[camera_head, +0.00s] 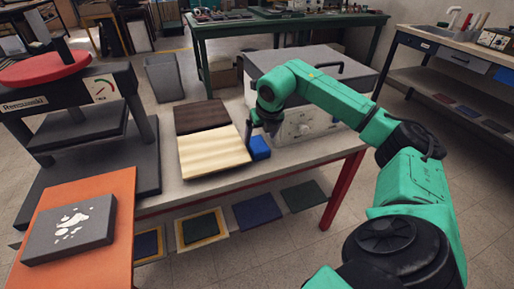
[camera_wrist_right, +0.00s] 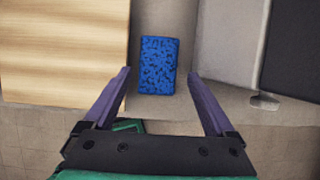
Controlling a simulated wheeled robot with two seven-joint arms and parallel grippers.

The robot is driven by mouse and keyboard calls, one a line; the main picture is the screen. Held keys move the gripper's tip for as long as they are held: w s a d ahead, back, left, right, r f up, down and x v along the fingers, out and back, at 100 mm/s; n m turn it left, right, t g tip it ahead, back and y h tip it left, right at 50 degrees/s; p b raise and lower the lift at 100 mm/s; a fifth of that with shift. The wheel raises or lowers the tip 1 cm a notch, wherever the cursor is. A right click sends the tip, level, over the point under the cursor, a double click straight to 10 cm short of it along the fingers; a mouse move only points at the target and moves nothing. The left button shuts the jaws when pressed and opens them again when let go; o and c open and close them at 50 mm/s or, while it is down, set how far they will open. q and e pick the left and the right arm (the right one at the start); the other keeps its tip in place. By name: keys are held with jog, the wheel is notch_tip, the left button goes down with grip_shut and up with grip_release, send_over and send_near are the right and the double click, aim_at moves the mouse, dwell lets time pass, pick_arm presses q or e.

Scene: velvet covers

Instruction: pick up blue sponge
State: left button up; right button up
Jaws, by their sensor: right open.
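The blue sponge (camera_head: 259,147) lies on the light table top, just right of a cream board. In the right wrist view it is a speckled blue block (camera_wrist_right: 158,65), standing lengthwise ahead of the fingers. My right gripper (camera_head: 249,132) reaches down from the green arm beside the sponge in the head view. In the right wrist view my right gripper (camera_wrist_right: 158,75) is open, with one purple finger to each side of the sponge's near end and a gap on both sides. Nothing is held. My left gripper is not in view.
The cream board (camera_head: 212,152) and a dark brown board (camera_head: 200,115) lie left of the sponge. A grey machine (camera_head: 305,123) with a dial stands close behind and right. A press (camera_head: 80,110) stands at the left, near an orange board (camera_head: 118,215) bearing a grey slab (camera_head: 70,230).

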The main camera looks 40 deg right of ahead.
aim_at(258, 144)
jog(key=x, duration=0.3)
jog(key=shift+s+a+f, duration=0.1)
jog(key=shift+f, duration=0.3)
jog(key=shift+w+f, duration=0.25)
jog(key=shift+w, duration=0.05)
jog(key=shift+s+r, duration=0.15)
jog(key=shift+r, duration=0.05)
jog(key=c, duration=1.1)
pick_arm(q)
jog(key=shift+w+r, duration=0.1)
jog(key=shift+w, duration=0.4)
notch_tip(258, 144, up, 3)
jog(key=p, duration=0.3)
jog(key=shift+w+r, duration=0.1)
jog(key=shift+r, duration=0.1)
pick_arm(e)
notch_tip(258, 144, up, 20)
